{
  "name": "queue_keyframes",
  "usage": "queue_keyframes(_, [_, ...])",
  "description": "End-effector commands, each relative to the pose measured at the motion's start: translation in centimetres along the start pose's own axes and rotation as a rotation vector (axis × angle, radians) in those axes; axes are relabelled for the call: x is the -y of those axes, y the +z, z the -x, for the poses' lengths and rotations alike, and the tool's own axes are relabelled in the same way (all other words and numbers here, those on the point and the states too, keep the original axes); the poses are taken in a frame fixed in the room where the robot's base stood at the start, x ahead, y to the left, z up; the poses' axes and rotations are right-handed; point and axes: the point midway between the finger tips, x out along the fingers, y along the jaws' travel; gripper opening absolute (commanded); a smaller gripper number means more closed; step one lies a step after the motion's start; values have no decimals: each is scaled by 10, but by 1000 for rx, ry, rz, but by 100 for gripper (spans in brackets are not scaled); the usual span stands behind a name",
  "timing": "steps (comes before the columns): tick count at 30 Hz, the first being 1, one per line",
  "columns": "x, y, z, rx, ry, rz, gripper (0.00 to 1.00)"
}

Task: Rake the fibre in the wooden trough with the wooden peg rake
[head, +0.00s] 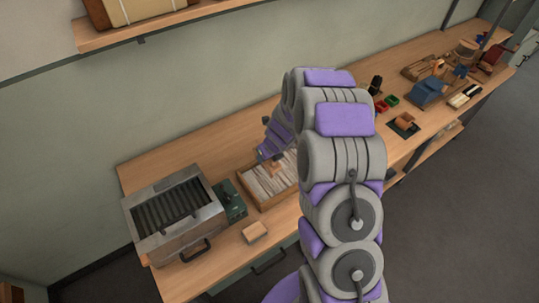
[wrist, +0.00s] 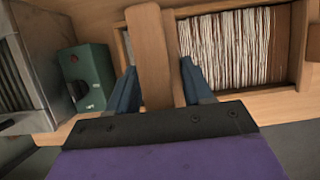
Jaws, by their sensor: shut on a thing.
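The wooden trough (head: 246,188) stands on the bench and holds pale, stringy fibre (head: 266,181). In the wrist view, the trough rim (wrist: 244,87) frames the fibre (wrist: 225,45), which lies in roughly parallel strands. My gripper (wrist: 158,68) is shut on the wooden peg rake (wrist: 148,35). The rake's wooden bar runs between the two blue fingers, over the left end of the trough. Its pegs are hidden, so I cannot tell whether they touch the fibre. In the head view, my gripper (head: 270,160) is over the trough, partly hidden by my own arm.
A metal box with dark slats (head: 168,212) and a dark green box (head: 229,202) stand left of the trough. A small wooden block (head: 254,232) lies in front of it. Blue, red and green items crowd the bench's far right. A shelf (head: 140,33) hangs above.

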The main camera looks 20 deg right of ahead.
Motion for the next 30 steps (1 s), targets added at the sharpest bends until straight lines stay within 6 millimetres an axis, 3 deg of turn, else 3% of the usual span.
queue_keyframes(30, [0,-27,-63,0,1,-1,15])
